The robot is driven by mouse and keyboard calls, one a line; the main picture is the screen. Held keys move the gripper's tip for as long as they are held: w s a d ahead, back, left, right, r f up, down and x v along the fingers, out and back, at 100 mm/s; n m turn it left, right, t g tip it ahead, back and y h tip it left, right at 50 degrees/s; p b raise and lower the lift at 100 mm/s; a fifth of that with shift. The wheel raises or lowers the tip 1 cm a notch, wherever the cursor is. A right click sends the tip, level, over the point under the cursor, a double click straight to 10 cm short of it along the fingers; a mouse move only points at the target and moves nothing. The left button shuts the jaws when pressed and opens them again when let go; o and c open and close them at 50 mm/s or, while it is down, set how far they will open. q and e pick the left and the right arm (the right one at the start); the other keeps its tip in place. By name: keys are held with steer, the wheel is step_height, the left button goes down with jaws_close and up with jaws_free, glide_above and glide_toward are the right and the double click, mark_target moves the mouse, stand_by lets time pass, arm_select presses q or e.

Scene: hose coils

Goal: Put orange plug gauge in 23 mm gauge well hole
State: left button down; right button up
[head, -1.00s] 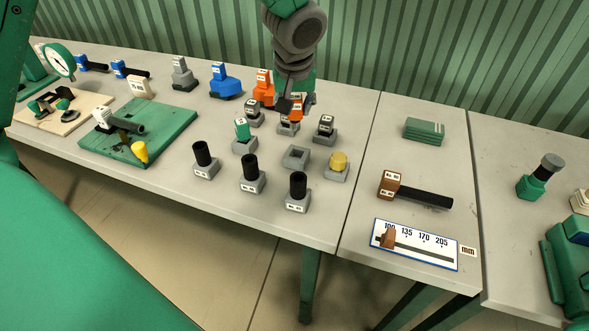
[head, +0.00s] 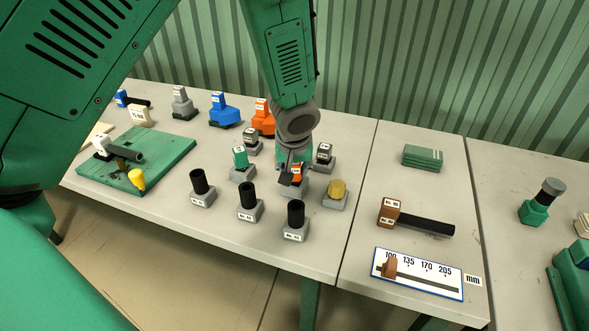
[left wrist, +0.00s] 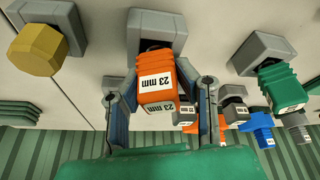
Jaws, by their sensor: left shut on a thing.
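The orange plug gauge (left wrist: 155,82), labelled 23 mm, is between the two fingers of my left gripper (left wrist: 163,98) in the left wrist view. The fingers are shut on it. A grey gauge well block (left wrist: 157,22) lies directly beyond the gauge, with a dark opening partly showing. I cannot tell whether the gauge's tip is inside the hole. In the head view my left gripper (head: 293,166) holds the orange gauge (head: 297,172) close over the grey well (head: 296,189), which it partly hides. My right gripper is not in view.
A yellow plug gauge (head: 337,188) stands close at right, a green gauge (head: 240,157) at left. Black-topped gauges (head: 248,197) stand in front. Dark grey gauges (head: 323,154), and orange (head: 263,116) and blue (head: 222,110) fixtures are behind. The table to the right holds a scale plate (head: 420,275).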

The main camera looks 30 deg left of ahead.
arm_select(q)
steer(key=shift+d, duration=0.25)
steer(key=c, duration=1.2)
jaws_free()
steer(key=shift+d, duration=0.1)
steer(key=shift+a, duration=0.2)
steer(key=shift+r, duration=0.3)
steer(key=p+v, duration=0.1)
steer(key=v, duration=1)
steer(key=shift+s+d+r, duration=0.1)
steer(key=shift+s+r, duration=0.05)
steer(key=shift+r, duration=0.15)
